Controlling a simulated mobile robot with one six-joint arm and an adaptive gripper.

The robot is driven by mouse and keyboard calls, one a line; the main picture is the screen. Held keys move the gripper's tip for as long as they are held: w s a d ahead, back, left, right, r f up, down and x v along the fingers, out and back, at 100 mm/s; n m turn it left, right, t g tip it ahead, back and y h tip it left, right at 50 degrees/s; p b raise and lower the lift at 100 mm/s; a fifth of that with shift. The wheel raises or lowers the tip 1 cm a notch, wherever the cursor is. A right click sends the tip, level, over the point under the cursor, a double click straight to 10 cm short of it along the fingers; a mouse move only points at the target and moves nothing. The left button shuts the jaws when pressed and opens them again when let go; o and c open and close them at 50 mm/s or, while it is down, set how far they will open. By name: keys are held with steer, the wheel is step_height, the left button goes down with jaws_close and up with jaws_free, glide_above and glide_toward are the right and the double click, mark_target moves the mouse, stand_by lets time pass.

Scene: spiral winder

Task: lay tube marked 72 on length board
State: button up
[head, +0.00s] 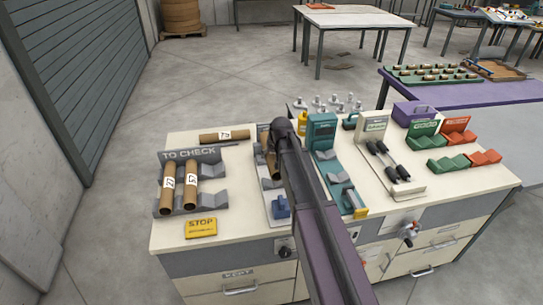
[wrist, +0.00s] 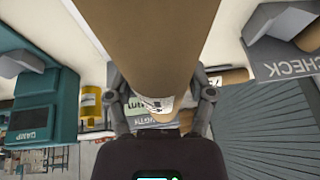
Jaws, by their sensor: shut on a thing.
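My gripper (wrist: 160,98) is shut on a brown cardboard tube (wrist: 150,40), which fills the upper middle of the wrist view between both fingers. A label shows on the tube's low end, but I cannot read its number. In the head view the held tube (head: 271,166) shows beside my dark arm, over the grey length board (head: 269,196) with a blue block (head: 281,207). I cannot tell whether the tube touches the board. My arm hides part of the board. In the wrist view the board's sign (wrist: 136,108) is partly covered by the tube.
The grey "TO CHECK" rack (head: 206,199) at left holds two labelled tubes (head: 191,183). Another labelled tube (head: 223,135) lies behind it. A yellow STOP plate (head: 201,228) lies in front. A teal device (head: 321,131) stands close right of the length board.

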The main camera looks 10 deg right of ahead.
steer(key=shift+f, duration=0.2)
step_height(320, 180, down, 8)
steer(key=b, duration=0.8)
steer(key=shift+f+b, duration=0.1)
steer(key=shift+b, duration=0.2)
steer(key=o, duration=1.2)
steer(key=shift+o, duration=0.2)
steer(key=shift+r, duration=0.2)
